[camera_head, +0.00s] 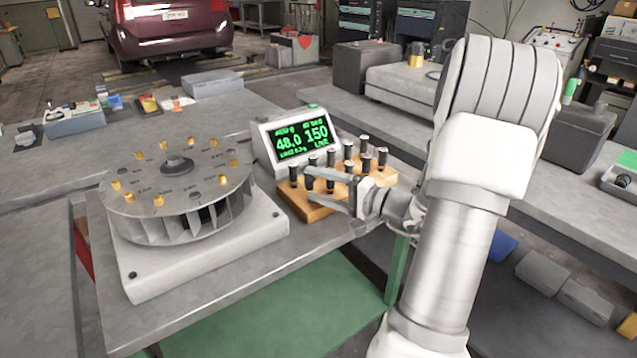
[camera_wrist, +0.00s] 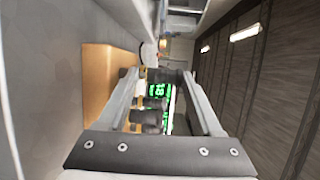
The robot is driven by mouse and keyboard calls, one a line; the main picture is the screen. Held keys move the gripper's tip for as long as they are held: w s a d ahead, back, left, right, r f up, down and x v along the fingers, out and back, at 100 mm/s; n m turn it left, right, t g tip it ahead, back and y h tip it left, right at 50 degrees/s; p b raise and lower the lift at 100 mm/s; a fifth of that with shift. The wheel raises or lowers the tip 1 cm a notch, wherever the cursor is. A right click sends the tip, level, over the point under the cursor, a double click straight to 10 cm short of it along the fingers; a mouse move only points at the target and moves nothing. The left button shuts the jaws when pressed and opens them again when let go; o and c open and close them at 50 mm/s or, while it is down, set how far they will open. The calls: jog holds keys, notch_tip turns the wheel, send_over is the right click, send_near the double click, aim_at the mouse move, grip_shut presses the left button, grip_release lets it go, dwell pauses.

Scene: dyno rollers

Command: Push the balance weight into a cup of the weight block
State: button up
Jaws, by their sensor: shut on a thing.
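The weight block is a wooden block (camera_head: 293,204) on the bench, holding several dark upright weights such as the one at its near left end (camera_head: 293,173). My gripper (camera_head: 311,184) reaches over the block from the right, fingers low among the weights. It is shut on a dark balance weight (camera_head: 309,184) between the fingertips. Which cup that weight is over or in, and how deep it sits, I cannot tell. In the wrist view the fingers frame several dark weights (camera_wrist: 150,116), with the block (camera_wrist: 100,85) on the left.
A green-lit display (camera_head: 300,138) stands right behind the block. A round finned rotor (camera_head: 180,190) with several brass pieces sits on a pale base to the left. The bench front edge runs close by the block.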

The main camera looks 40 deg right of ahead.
jog(key=shift+o, duration=0.2)
jog(key=shift+s+d+r+h+p, duration=0.35)
jog(key=shift+s+d+h+p, duration=0.1)
jog(key=shift+d+p, duration=0.25)
jog(key=shift+w+a+r+p, duration=0.1)
jog(key=shift+r+p, duration=0.35)
jog(key=shift+r, duration=0.4)
jog(key=shift+w+a+r+p, duration=0.1)
jog(key=shift+r+p, duration=0.3)
jog(key=shift+r, duration=0.45)
